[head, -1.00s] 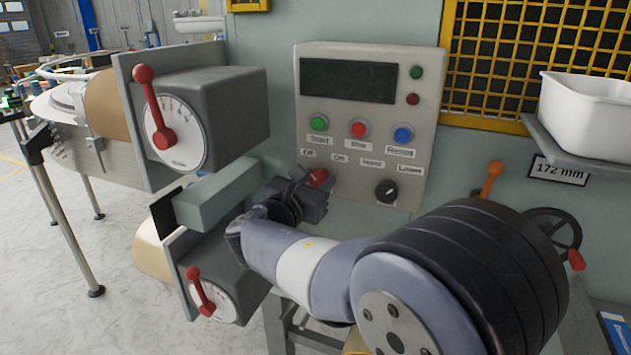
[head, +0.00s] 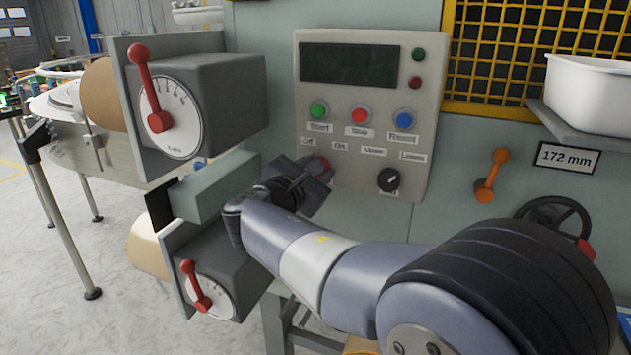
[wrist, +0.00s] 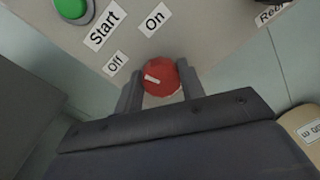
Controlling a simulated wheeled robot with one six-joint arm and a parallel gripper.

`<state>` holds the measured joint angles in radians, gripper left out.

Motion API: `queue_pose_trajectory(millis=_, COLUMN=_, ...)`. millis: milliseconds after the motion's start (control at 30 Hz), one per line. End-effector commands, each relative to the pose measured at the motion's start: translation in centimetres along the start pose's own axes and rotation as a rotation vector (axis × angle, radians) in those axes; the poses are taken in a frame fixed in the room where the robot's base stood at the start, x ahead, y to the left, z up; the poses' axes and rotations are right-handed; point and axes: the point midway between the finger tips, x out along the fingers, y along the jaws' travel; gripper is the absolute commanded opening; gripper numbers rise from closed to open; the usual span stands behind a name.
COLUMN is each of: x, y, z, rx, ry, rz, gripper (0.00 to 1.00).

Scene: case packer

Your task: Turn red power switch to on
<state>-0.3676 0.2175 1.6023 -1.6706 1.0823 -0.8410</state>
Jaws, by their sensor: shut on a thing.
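The red power switch (wrist: 160,76) is a round knob low on the grey control panel (head: 432,130). Its white mark points left in the wrist view, toward the side of the "Off" label (wrist: 116,63) rather than the "On" label (wrist: 155,19). My gripper (wrist: 160,88) is shut on the switch, one finger on each side.
Green, red and blue buttons (head: 404,118) sit above the switch. A black knob (head: 388,179) is to its right. Two grey boxes with red-levered dials (head: 168,118) stand left of my arm. An orange lever (head: 490,175) and a handwheel (head: 556,212) are at right.

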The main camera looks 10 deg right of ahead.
Motion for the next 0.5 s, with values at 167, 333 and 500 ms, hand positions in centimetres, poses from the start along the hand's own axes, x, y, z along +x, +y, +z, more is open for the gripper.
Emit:
queue_pose_trajectory(millis=167, x=0.02, y=-0.38, z=-0.5, rx=0.171, ry=0.014, rz=-0.002, gripper=0.15)
queue_pose_trajectory(millis=333, x=0.02, y=-0.45, z=-0.52, rx=0.332, ry=0.028, rz=-0.004, gripper=0.15)
queue_pose_trajectory(millis=500, x=0.03, y=-0.48, z=-0.54, rx=0.493, ry=0.041, rz=-0.005, gripper=0.15)
